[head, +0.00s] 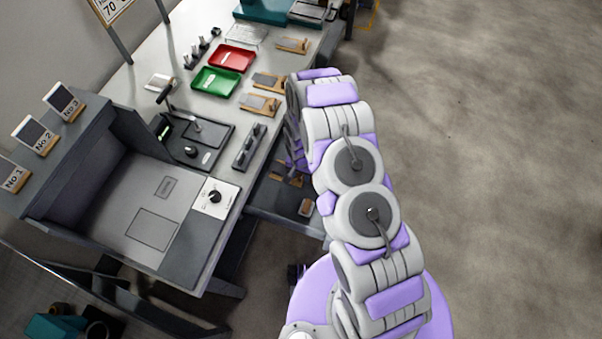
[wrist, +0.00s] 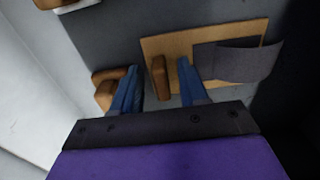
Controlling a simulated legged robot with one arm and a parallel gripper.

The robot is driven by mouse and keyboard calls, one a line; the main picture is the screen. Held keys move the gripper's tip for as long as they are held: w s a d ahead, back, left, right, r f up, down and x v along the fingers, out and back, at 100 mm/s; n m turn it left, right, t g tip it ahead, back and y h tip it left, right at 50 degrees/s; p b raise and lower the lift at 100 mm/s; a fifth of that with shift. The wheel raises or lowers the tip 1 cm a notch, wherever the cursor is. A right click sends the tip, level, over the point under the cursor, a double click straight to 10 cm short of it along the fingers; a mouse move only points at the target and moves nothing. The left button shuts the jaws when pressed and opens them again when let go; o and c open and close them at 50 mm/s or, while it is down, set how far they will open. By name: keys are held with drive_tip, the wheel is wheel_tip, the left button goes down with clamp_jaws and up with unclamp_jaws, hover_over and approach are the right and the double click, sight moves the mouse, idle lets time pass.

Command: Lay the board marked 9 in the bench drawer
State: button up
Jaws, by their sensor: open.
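The bench drawer (head: 265,202) is pulled out below the bench's right edge in the head view. My gripper (wrist: 161,88) is open, with its two blue fingers pointing down at a tan wooden board (wrist: 215,38). The board lies flat on a dark grey surface that looks like the drawer floor and carries a dark grey plate. Its upright wooden handle (wrist: 159,78) stands between the fingers, with no clear grip on it. I cannot read a 9 on any board. In the head view my arm partly hides the gripper and the drawer.
Another wooden piece (wrist: 104,92) is beside the left finger, and one more (wrist: 68,4) is at the top left. Similar boards (head: 260,104) lie on the bench near a green tray (head: 216,81) and a red tray (head: 232,57). The floor at right is clear.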

drive_tip(key=shift+a+r, duration=0.3)
drive_tip(key=shift+r, duration=0.3)
wheel_tip(320, 180, up, 11)
drive_tip(key=p, duration=0.2)
drive_tip(key=s+d+r+n, duration=0.1)
drive_tip(key=s+d+r, duration=0.2)
drive_tip(key=r, duration=0.6)
drive_tip(key=s+d+r, duration=0.3)
drive_tip(key=s+r, duration=0.1)
drive_tip(key=r, duration=0.4)
drive_tip(key=s+d+r+n, duration=0.1)
drive_tip(key=s+d+r, duration=0.2)
drive_tip(key=r, duration=0.6)
drive_tip(key=s+d+r, duration=0.1)
drive_tip(key=s+r, duration=0.2)
drive_tip(key=s, duration=0.4)
drive_tip(key=s+d+r+n+g, duration=0.1)
drive_tip(key=s+d+r, duration=0.1)
drive_tip(key=s+r, duration=0.2)
drive_tip(key=s+d+r+n, duration=0.1)
drive_tip(key=s+r, duration=0.3)
drive_tip(key=s, duration=0.7)
drive_tip(key=shift+d+g, duration=0.4)
drive_tip(key=shift+d, duration=0.3)
drive_tip(key=shift+s+a+r, duration=0.1)
